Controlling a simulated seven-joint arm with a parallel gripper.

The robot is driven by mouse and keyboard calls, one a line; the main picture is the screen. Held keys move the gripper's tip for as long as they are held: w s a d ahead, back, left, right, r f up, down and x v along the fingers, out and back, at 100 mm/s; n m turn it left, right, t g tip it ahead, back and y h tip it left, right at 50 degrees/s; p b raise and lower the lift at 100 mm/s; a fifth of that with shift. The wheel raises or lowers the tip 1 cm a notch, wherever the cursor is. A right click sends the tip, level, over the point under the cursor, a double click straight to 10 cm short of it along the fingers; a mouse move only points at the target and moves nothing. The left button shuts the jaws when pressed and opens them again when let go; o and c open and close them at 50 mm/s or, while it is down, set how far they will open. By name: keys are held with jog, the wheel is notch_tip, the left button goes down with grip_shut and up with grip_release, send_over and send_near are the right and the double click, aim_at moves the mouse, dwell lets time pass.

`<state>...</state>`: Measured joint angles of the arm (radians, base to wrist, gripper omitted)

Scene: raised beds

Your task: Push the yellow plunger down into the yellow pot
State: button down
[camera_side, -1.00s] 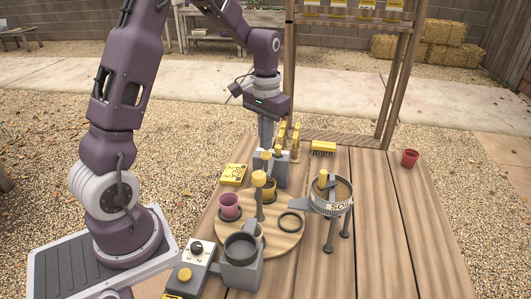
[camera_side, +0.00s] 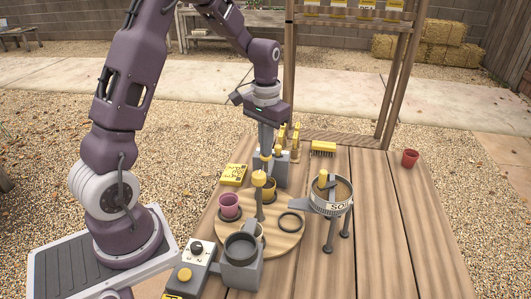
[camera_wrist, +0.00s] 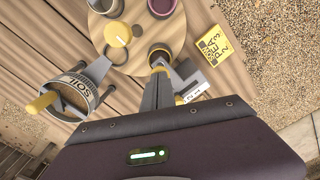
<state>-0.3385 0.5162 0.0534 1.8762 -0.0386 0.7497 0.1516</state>
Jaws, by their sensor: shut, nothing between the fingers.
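The yellow pot (camera_side: 269,190) stands upright on the round wooden turntable (camera_side: 290,240), at its back edge. Its rim and dark inside show in the wrist view (camera_wrist: 158,52), just beyond my fingertips. The yellow plunger (camera_side: 265,156) is a small yellow knob above the pot, beside the grey stand (camera_side: 281,172). My gripper (camera_side: 266,150) is shut and empty, pointing down with its tips at the knob. I cannot tell whether they touch it. In the wrist view my fingers (camera_wrist: 158,66) hide most of the plunger.
A yellow-topped post (camera_side: 259,180) rises from the turntable's middle. A pink pot (camera_side: 229,205) and a black ring (camera_side: 291,222) are also on it. A soil sieve (camera_side: 330,195) on legs stands right, a grey machine (camera_side: 238,262) in front. The table's right side is mostly clear.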

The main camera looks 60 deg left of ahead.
jog(key=shift+f, duration=2.15)
jog(key=shift+r, duration=5.5)
notch_tip(320, 180, up, 5)
jog(key=t, duration=0.1)
send_over(266, 159)
jog(key=s+d, duration=0.2)
jog(key=d, duration=0.1)
jog(key=s+d+r+m+t, duration=0.2)
jog(key=s+d+r, duration=0.35)
jog(key=s, duration=0.35)
jog(key=s+d+t, duration=0.1)
jog(key=s+d, duration=0.1)
jog(key=s, duration=0.3)
jog(key=s+d+f+m+t, duration=0.1)
jog(key=s+d, duration=0.1)
jog(key=s, duration=0.3)
jog(key=shift+s+d+f+t, duration=0.15)
jog(key=shift+d+f+t, duration=0.1)
jog(key=shift+f+t, duration=0.05)
